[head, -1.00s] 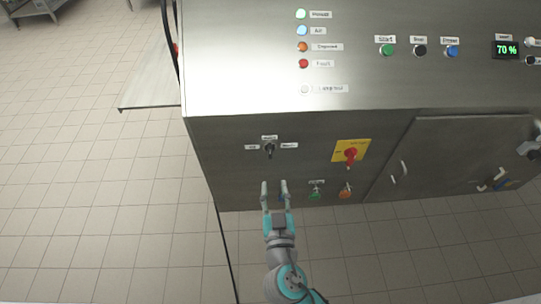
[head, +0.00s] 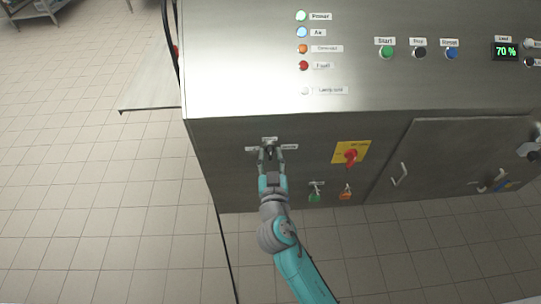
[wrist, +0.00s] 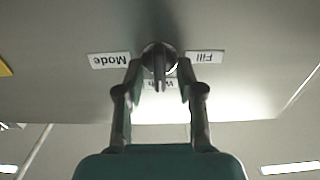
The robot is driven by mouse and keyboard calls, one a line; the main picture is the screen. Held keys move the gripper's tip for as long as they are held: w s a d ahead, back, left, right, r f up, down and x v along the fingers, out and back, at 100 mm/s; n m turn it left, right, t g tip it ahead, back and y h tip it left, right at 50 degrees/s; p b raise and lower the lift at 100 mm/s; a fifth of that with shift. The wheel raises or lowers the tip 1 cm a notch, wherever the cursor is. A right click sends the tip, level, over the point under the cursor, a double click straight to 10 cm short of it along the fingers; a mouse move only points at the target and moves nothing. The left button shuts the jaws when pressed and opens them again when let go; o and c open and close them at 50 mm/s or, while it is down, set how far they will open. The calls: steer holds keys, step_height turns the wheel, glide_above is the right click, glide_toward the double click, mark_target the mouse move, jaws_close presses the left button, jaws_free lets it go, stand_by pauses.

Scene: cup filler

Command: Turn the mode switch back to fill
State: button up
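The mode switch is a dark round knob with a narrow handle (wrist: 159,62) on the cabinet's front panel. In the wrist view its handle runs up and down the picture, its lower end over a partly hidden label. My gripper (wrist: 160,76) is open, one finger on each side of the handle, with visible gaps. In the head view my gripper (head: 271,157) is at the switch and partly hides it.
A red rotary switch on a yellow plate (head: 351,153) is to the right. A green button (head: 314,198) and an orange one (head: 345,195) are below right, near my arm. A cabinet door (head: 450,160) with handles is further right.

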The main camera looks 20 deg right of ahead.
steer(key=shift+w, duration=0.1)
jaws_close()
steer(key=shift+n, duration=0.3)
steer(key=n, duration=0.4)
steer(key=shift+w+a+f+n, duration=0.1)
steer(key=shift+n, duration=3.2)
steer(key=shift+a+f+n, duration=0.1)
steer(key=shift+n, duration=3.2)
